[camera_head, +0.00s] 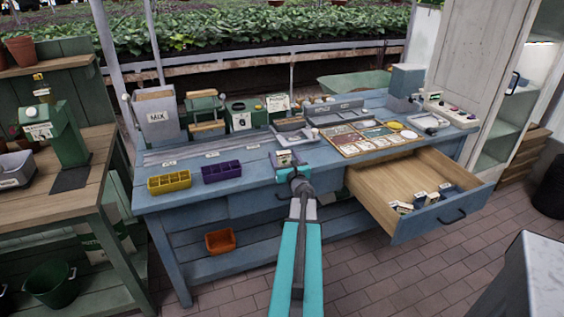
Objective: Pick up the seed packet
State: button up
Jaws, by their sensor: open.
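My gripper (290,168) is at the end of my teal arm, over the front edge of the blue bench. Its fingers are small and partly hidden by the wrist. A small packet-like thing with a purple and pale face (284,157) shows just beyond the gripper. I cannot tell whether the two touch. Several small packets (421,199) stand or lean inside the open wooden drawer (390,185) to the right. A board with several flat, colored cards (352,143) lies on the bench. Which of these is the seed packet cannot be told.
The blue bench (240,190) holds a yellow tray (170,182), a purple tray (222,172), a grey MIX bin (157,116) and green boxes at the back. The open drawer juts out at right. Brick floor lies in front.

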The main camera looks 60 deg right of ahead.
aim_at(283, 153)
jog(key=c, duration=1.1)
jog(key=shift+r, duration=0.1)
jog(key=shift+r, duration=1.55)
jog(key=shift+s+a+r+b, duration=0.15)
jog(key=shift+s+a+b, duration=0.05)
jog(key=shift+a+b, duration=0.15)
jog(key=s+a+r+p, duration=0.1)
jog(key=s+a, duration=0.3)
jog(key=a, duration=0.2)
jog(key=shift+a, duration=0.35)
jog(key=shift+a+p, duration=0.1)
jog(key=shift+p, duration=0.3)
